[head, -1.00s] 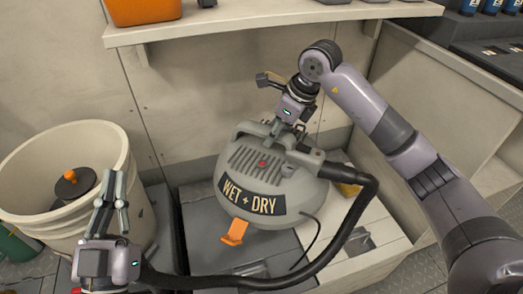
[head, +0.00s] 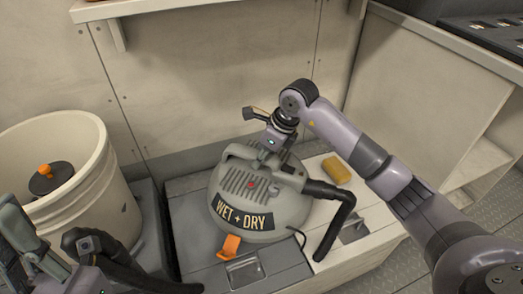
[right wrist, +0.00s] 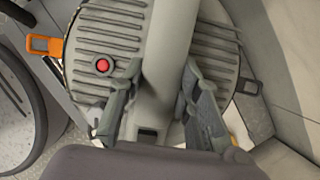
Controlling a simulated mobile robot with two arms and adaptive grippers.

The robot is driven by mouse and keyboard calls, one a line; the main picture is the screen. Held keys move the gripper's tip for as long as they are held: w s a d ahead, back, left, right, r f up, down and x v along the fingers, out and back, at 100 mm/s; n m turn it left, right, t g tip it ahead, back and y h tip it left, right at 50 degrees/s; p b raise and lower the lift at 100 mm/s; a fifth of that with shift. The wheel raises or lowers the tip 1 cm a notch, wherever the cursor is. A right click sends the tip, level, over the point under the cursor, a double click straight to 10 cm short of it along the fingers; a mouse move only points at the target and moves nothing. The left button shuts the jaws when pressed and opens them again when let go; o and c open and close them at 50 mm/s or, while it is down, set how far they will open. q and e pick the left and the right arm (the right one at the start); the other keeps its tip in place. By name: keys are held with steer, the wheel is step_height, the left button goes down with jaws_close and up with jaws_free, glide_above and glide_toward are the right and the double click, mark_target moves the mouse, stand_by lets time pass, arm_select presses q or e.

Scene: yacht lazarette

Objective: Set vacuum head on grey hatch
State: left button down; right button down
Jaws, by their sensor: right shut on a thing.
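The vacuum head (head: 235,185), a grey ribbed dome labelled "WET + DRY" with an orange latch, is upright over the grey hatch (head: 195,240). Its underside looks down on the hatch or very close to it; the contact is hidden. My right gripper (head: 275,150) is shut on its top handle. In the right wrist view the fingers (right wrist: 160,85) straddle the handle, with the ribbed vacuum head (right wrist: 105,40) below. My left gripper (head: 35,245) is at the lower left, partly cut off, beside a dark hose; its fingers are unclear.
A cream hatch (head: 375,225) with a yellow sponge (head: 336,170) lies right of the grey one. A cream bucket (head: 100,200) holding an orange-knobbed item stands left. A black hose (head: 338,220) bends down from the vacuum head. A shelf (head: 150,7) runs above.

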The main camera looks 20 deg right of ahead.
mark_target(260, 169)
steer(key=shift+w+f+b, duration=0.1)
steer(key=shift+f+b, duration=0.65)
steer(key=shift+f, duration=1.2)
steer(key=c, duration=1.7)
jaws_free()
steer(key=shift+f, duration=0.2)
steer(key=o, duration=0.5)
steer(key=shift+r, duration=0.1)
